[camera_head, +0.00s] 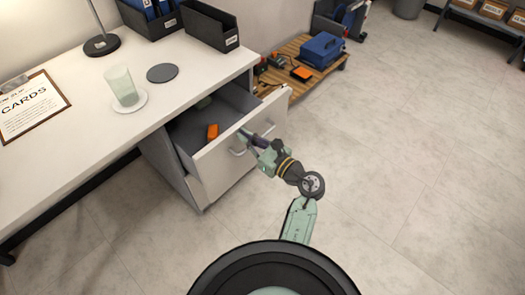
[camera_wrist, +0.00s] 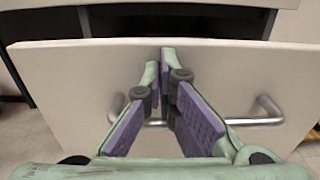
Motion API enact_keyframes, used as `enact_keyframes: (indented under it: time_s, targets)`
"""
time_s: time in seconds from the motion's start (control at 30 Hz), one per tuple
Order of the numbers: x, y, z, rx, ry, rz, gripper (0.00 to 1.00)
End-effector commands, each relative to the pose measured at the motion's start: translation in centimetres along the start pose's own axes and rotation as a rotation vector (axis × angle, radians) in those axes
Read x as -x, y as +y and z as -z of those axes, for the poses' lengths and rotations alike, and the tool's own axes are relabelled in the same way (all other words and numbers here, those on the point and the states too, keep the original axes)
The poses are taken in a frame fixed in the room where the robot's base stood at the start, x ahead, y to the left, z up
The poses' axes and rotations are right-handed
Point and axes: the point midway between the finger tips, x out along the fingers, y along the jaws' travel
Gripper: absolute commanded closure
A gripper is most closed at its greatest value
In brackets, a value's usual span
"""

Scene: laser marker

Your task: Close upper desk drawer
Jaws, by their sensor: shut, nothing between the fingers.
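The upper desk drawer (camera_head: 225,146) stands open, pulled out from under the white desk. An orange object (camera_head: 212,132) and a greenish item lie inside it. My gripper (camera_head: 243,135) is at the outside of the drawer front, near its metal handle. In the wrist view, my gripper (camera_wrist: 164,58) is shut and empty, with its purple-padded fingertips together, close to the white drawer front (camera_wrist: 75,80) near its top edge. The bar handle (camera_wrist: 255,120) runs behind and below the fingers. I cannot tell whether the fingertips touch the front.
The white desk (camera_head: 190,65) holds a glass (camera_head: 121,86), a dark round coaster (camera_head: 162,73), a lamp (camera_head: 101,44), a card sheet (camera_head: 32,107) and dark file boxes. A low wooden platform (camera_head: 297,57) with a blue toolbox stands behind the drawer. The floor at right is clear.

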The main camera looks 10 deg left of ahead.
Motion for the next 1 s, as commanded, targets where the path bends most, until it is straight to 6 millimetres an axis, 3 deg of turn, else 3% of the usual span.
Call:
enact_keyframes:
  time_s: [0.2, 0.5, 0.7, 1.0]
  targets:
    - [-6.0, 0.1, 0.1, 0.002, 0.0, -0.006, 1.0]
    - [-12.2, 0.1, 0.0, 0.001, 0.0, -0.003, 1.0]
    - [-14.5, 0.0, 0.0, 0.0, 0.001, -0.002, 1.0]
    - [-15.5, 0.0, 0.0, 0.0, 0.0, 0.001, 1.0]
